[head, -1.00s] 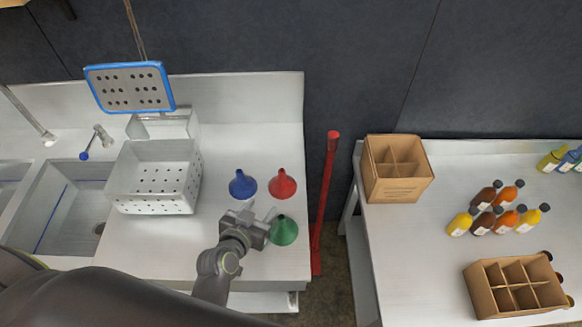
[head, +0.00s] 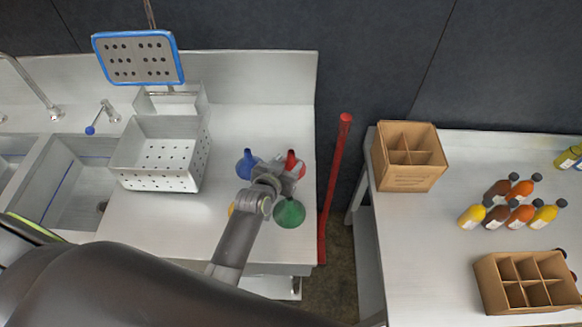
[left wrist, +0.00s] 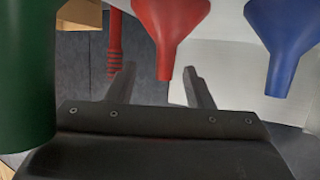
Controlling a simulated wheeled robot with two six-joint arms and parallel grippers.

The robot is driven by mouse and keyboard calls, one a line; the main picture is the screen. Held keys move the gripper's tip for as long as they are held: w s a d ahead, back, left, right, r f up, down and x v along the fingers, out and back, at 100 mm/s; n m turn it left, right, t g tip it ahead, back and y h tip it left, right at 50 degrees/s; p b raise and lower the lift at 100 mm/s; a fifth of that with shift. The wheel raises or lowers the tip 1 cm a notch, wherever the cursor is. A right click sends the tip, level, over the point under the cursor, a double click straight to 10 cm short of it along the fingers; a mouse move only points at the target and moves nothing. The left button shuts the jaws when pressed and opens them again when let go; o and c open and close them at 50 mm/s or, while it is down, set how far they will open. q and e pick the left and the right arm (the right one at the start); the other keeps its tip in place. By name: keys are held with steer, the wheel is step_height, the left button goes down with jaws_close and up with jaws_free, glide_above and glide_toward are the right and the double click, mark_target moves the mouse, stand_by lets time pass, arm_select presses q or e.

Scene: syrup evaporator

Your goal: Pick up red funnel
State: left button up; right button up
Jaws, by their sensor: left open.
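The red funnel (head: 291,162) stands on the metal counter, spout up, partly hidden behind my left gripper (head: 284,170) in the head view. In the left wrist view the red funnel (left wrist: 168,32) shows at the top, upside down, with its spout tip close to the gap between my fingers (left wrist: 160,85). The fingers are apart, with nothing held between them. I cannot tell whether a finger touches the funnel. My right gripper is not in view.
A blue funnel (head: 247,163) stands left of the gripper and a green funnel (head: 289,212) stands in front, close to it. A yellow thing (head: 231,208) peeks out beside my arm. A perforated white basket (head: 158,163) stands further left. A red pole (head: 333,185) stands past the counter's right edge.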

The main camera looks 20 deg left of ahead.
mark_target(289, 159)
arm_select(q)
steer(key=b+x, duration=0.3)
steer(key=x, duration=0.1)
steer(key=shift+a+f, duration=0.2)
steer(key=shift+a, duration=0.15)
steer(key=shift+w+f+b, duration=0.1)
steer(key=shift+w+b, duration=0.25)
steer(key=shift+w, duration=0.1)
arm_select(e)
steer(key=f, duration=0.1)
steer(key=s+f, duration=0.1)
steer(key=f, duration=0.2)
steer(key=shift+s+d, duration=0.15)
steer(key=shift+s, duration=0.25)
arm_select(q)
steer(key=c, duration=1)
jaws_close()
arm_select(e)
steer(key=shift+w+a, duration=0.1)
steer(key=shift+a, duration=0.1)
